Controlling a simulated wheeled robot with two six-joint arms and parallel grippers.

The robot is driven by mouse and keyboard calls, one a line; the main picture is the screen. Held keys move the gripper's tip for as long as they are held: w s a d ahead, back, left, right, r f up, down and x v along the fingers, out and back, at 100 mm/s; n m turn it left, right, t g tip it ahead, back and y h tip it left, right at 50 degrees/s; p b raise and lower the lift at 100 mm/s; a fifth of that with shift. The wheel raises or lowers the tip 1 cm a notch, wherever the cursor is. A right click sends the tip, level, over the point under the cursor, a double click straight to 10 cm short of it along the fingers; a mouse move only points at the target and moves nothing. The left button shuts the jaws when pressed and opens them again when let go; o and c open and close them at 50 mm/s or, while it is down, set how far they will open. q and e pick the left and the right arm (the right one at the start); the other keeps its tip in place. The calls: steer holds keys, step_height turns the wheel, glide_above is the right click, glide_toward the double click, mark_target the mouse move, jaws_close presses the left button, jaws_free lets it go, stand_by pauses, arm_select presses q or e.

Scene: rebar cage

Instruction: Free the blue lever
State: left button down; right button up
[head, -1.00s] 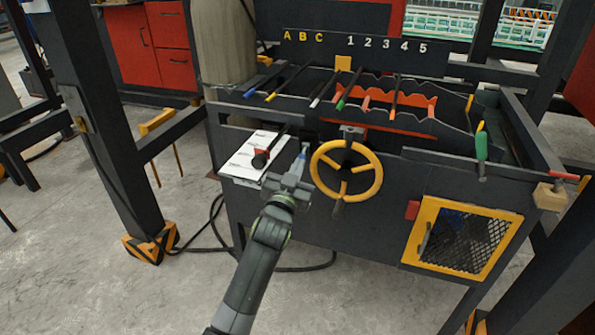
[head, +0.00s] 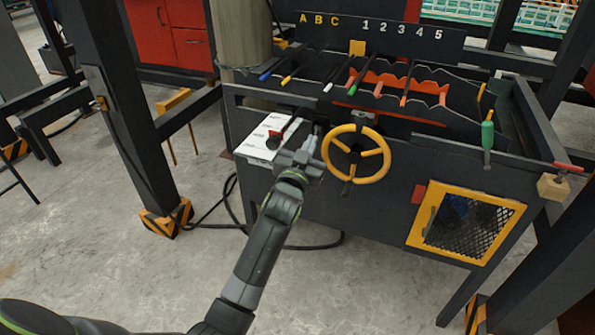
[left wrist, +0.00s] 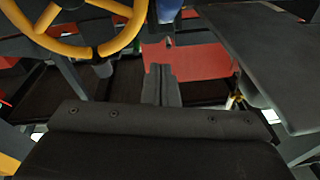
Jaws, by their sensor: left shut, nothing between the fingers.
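My left gripper (head: 313,152) is shut and empty at the front of the dark rebar bench, just left of the yellow handwheel (head: 384,158). In the left wrist view its closed fingers (left wrist: 161,78) point at a red plate (left wrist: 200,62). A blue part (left wrist: 169,9) shows beyond the plate at the top edge, cut off by the frame; it may be the blue lever. In the head view the gripper hides this spot. A blue-ended rod (head: 265,76) lies at the left of the rack, apart from the gripper. My right gripper is not in view.
A white sheet with a dark-handled red part (head: 275,137) lies left of the gripper. Colour-ended rods rest in the notched rack under a lettered board (head: 383,30). A yellow-framed mesh door (head: 466,222) is lower right. Dark posts flank the bench; open floor lies in front.

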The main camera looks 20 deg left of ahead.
arm_select(q)
steer(key=s+f, duration=0.3)
steer(key=s, duration=0.6)
step_height(320, 180, down, 18)
steer(key=s+a+g+p, duration=0.2)
steer(key=s+g+p, duration=0.1)
steer(key=g, duration=0.2)
steer(key=s+a+f+g+p, duration=0.1)
steer(key=s+f+g, duration=0.1)
steer(key=s+f, duration=0.45)
steer(key=s+a+f+g+p, duration=0.1)
steer(key=s+f+g, duration=0.25)
steer(key=f, duration=0.65)
steer(key=s+a+f+n+g+p, duration=0.1)
steer(key=s+f, duration=0.4)
steer(key=s, duration=0.7)
steer(key=s+a+f+g+p, duration=0.1)
steer(key=s+a+f+g, duration=0.2)
steer(key=s, duration=1)
steer(key=s+a+f+n+g+y+p, duration=0.1)
steer(key=s+f+g, duration=0.3)
steer(key=s+f, duration=0.4)
steer(key=s+a, duration=0.1)
steer(key=s, duration=0.3)
steer(key=shift+s+a+f+n, duration=0.15)
steer(key=shift+s+a+n, duration=0.15)
steer(key=shift+s+a, duration=0.1)
